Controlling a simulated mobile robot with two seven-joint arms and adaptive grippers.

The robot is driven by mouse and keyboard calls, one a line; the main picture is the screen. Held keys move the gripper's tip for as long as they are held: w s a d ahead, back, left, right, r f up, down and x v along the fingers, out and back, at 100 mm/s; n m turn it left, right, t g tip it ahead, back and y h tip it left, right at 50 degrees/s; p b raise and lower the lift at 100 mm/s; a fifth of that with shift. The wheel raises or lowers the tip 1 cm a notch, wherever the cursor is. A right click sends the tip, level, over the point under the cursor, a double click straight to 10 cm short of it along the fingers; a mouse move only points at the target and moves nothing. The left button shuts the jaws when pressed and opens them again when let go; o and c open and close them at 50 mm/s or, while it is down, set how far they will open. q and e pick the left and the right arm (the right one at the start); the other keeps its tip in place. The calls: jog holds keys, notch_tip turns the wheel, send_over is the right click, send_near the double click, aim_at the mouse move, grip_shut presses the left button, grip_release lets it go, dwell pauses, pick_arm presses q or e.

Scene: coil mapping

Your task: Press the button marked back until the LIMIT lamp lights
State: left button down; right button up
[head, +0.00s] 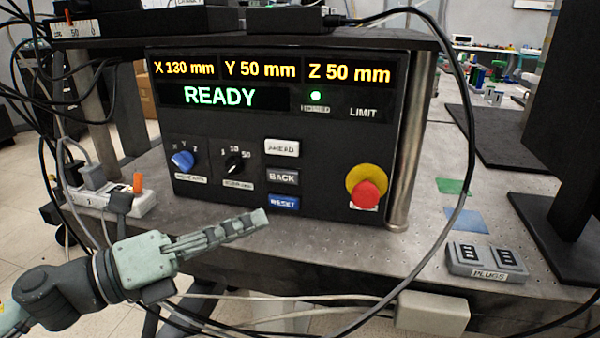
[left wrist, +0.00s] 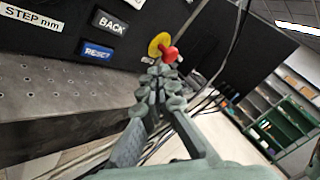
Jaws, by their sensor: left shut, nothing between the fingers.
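The black control box (head: 330,160) stands on the metal table. Its dark BACK button (head: 282,177) sits between the white AHEAD button (head: 282,148) and the blue RESET button (head: 283,202). The BACK button also shows in the left wrist view (left wrist: 109,23). The LIMIT label (head: 363,113) shows no lit lamp near it; the green HOMED lamp (head: 315,96) is lit. The displays read X 130 mm, Y 50 mm, Z 50 mm and READY. My left gripper (head: 262,217) is shut and empty, in front of and below the RESET button, apart from the buttons. My right gripper is not in view.
A red emergency knob on a yellow base (head: 367,187) is at the panel's right. Blue (head: 182,160) and black (head: 235,164) selector knobs are at its left. A black cable loops past the right side. A PLUGS box (head: 486,262) sits on the table at right.

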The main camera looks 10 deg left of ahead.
aim_at(283, 176)
pick_arm(q)
jog(key=shift+d, duration=0.1)
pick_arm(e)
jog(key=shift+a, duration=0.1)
pick_arm(q)
jog(key=w, duration=0.6)
jog(key=shift+w+r, duration=0.15)
jog(key=shift+w, duration=0.2)
jog(key=shift+w+d, duration=0.1)
jog(key=shift+w, duration=0.95)
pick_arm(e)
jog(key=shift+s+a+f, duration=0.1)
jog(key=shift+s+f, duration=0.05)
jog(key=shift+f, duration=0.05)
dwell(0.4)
pick_arm(q)
jog(key=shift+w, duration=0.15)
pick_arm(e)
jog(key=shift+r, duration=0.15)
